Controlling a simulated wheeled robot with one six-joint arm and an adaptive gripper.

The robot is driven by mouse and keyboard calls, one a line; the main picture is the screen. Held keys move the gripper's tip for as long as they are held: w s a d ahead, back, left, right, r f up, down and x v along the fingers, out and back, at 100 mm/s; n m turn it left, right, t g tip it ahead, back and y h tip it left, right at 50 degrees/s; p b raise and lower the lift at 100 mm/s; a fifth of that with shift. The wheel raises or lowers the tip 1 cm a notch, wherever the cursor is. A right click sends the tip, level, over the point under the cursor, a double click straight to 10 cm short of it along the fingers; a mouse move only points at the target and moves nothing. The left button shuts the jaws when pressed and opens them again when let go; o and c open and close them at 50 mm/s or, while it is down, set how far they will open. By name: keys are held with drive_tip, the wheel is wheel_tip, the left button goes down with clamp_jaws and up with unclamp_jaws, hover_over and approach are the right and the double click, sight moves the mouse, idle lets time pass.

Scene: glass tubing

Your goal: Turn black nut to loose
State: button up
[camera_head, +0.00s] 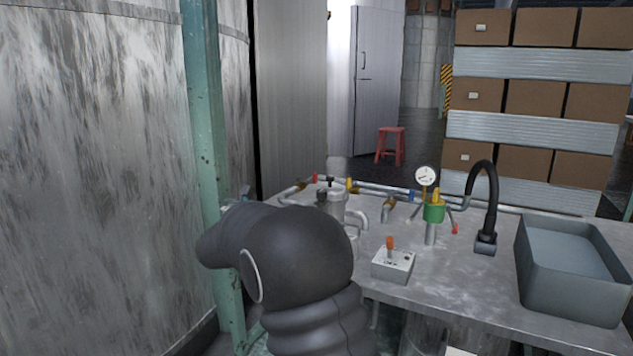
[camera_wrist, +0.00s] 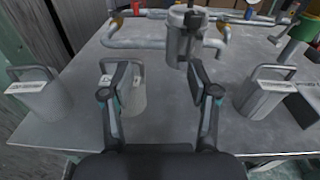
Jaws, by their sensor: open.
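In the wrist view my gripper (camera_wrist: 157,78) is open and empty, its two dark finger pads spread apart over the metal table. A small black part (camera_wrist: 193,20), which may be the black nut, sits on a grey metal cylinder (camera_wrist: 182,45) beyond the right finger. In the head view a black part (camera_head: 322,196) shows at the grey pipework just past my dark arm. Its exact shape is too small to tell.
The table (camera_head: 470,270) carries a white switch box (camera_head: 393,264), a green valve (camera_head: 434,212), a gauge (camera_head: 426,176), a black curved faucet (camera_head: 487,190) and a grey basin (camera_head: 535,275). Handled metal containers (camera_wrist: 38,95) stand near my fingers, one between them (camera_wrist: 128,98).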

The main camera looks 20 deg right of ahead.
sight(318, 195)
drive_tip(key=w+d, duration=0.1)
drive_tip(key=d, duration=0.3)
drive_tip(key=w+d+r+m+g+h, duration=0.1)
drive_tip(key=w+d, duration=0.1)
drive_tip(key=d, duration=0.3)
drive_tip(key=w+d+m+g+h, duration=0.1)
drive_tip(key=d, duration=0.4)
drive_tip(key=shift+w+r, duration=0.2)
drive_tip(key=shift+c, duration=0.3)
clamp_jaws()
